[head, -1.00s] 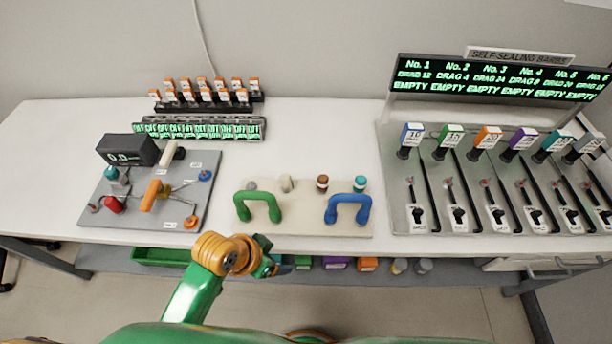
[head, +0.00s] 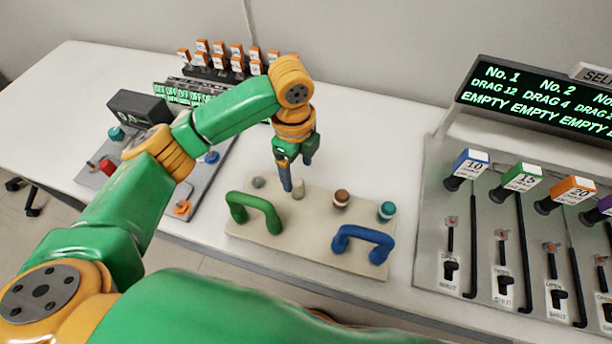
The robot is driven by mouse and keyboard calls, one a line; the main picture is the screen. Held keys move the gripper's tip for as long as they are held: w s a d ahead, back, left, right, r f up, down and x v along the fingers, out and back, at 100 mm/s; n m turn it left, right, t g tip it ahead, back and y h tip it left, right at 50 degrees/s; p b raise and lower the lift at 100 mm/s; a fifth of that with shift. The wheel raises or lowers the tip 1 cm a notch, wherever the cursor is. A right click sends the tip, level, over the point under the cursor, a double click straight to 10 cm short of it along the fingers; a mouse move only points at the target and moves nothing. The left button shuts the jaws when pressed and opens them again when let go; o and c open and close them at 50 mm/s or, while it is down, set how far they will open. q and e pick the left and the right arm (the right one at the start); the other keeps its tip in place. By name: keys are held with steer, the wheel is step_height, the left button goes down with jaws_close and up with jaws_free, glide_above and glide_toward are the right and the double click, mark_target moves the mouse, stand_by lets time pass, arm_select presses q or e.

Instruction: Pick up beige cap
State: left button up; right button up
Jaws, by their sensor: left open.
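The beige cap (head: 298,191) stands upright on the beige board (head: 313,254), between a grey cap (head: 258,182) and a brown cap (head: 341,198). My left gripper (head: 296,172) points down just above the beige cap, with its fingers parted and empty. One finger hangs in front of the cap's left side in the picture; whether it touches the cap cannot be told. My right gripper is not in view.
A green handle (head: 255,209) and a blue handle (head: 361,242) rise at the board's front. A teal cap (head: 386,210) stands at right. The display device (head: 540,95) and a rack of orange-topped pieces (head: 219,60) stand on the table.

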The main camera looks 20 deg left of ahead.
mark_target(296, 181)
arm_select(q)
steer(key=shift+w+a, duration=0.3)
steer(key=shift+w, duration=0.1)
steer(key=f, duration=0.3)
steer(key=s+f+p, duration=0.1)
steer(key=f, duration=0.2)
steer(key=shift+s, duration=0.1)
steer(key=shift+w+f, duration=0.2)
jaws_close()
